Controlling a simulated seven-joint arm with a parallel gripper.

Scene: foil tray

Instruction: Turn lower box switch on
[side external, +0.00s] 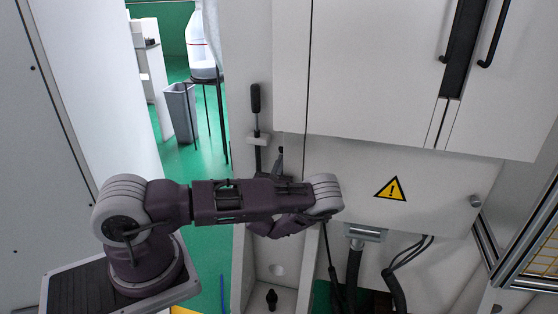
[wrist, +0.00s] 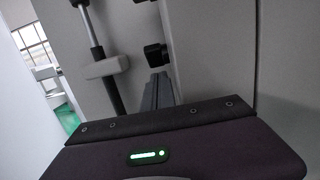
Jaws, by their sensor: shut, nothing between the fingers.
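A black knob-like switch (wrist: 155,55) sits on the grey wall in the wrist view, with another black knob (wrist: 145,2) above it, cut by the top edge. I take the lower knob to be the lower box switch. My gripper (wrist: 158,82) is shut and empty; its grey fingers point up toward the lower knob and end just below it in the picture. I cannot tell whether they touch. In the side external view my gripper (side external: 280,155) is mostly hidden behind my forearm, and the switches are not clearly visible.
A white cabinet (side external: 370,75) and a warning-sign panel (side external: 440,190) lie to the right, with hoses (side external: 354,270) below.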

